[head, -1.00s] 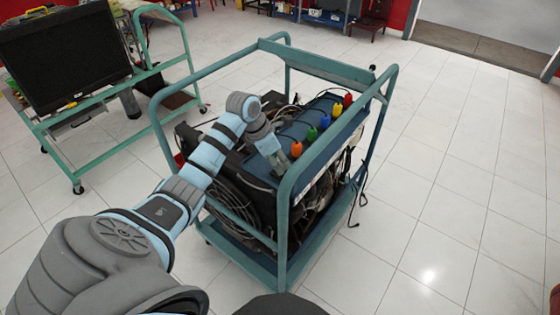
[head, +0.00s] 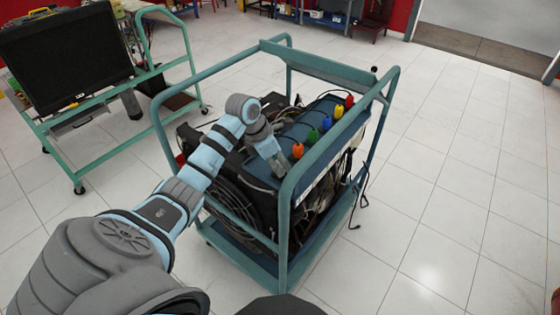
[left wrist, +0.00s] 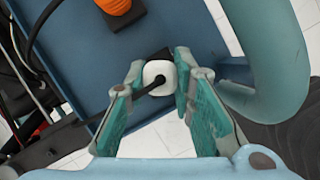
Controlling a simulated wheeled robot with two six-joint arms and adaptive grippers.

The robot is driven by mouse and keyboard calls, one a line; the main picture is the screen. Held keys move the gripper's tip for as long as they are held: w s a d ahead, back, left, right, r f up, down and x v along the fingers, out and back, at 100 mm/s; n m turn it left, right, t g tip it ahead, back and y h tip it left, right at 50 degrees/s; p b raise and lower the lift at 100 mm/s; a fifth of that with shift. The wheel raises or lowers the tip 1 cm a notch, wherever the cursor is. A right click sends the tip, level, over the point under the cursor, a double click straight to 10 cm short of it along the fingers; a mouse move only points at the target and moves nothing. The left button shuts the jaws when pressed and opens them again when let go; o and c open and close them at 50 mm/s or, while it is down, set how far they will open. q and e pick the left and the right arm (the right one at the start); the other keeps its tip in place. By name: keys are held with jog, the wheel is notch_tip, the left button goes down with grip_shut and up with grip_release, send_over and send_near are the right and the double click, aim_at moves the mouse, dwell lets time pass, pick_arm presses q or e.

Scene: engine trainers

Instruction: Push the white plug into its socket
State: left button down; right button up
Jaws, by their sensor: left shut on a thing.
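The white plug (left wrist: 159,76) is between the two fingers of my left gripper (left wrist: 160,82) in the left wrist view. A dark cable runs from it toward the lower left. A dark block (left wrist: 157,56), perhaps the socket, is right behind the plug on the blue panel edge. I cannot tell how deep the plug sits in it. In the head view my left gripper (head: 279,164) is low over the near end of the blue panel, and the plug is too small to make out. My right gripper is not in view.
Orange (head: 298,150), green (head: 312,136), blue, red and yellow plugs stand in a row on the blue panel. The teal cart frame (head: 284,225) surrounds the engine, with a rail close to my gripper. A screen (head: 62,58) stands on another cart at left. Floor at right is clear.

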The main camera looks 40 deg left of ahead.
pick_arm(q)
jog(key=shift+f, duration=0.25)
dwell(0.6)
jog(key=c, duration=1.3)
grip_release()
notch_tip(320, 180, up, 7)
jog(key=p, duration=0.5)
jog(key=shift+r, duration=0.1)
grip_shut()
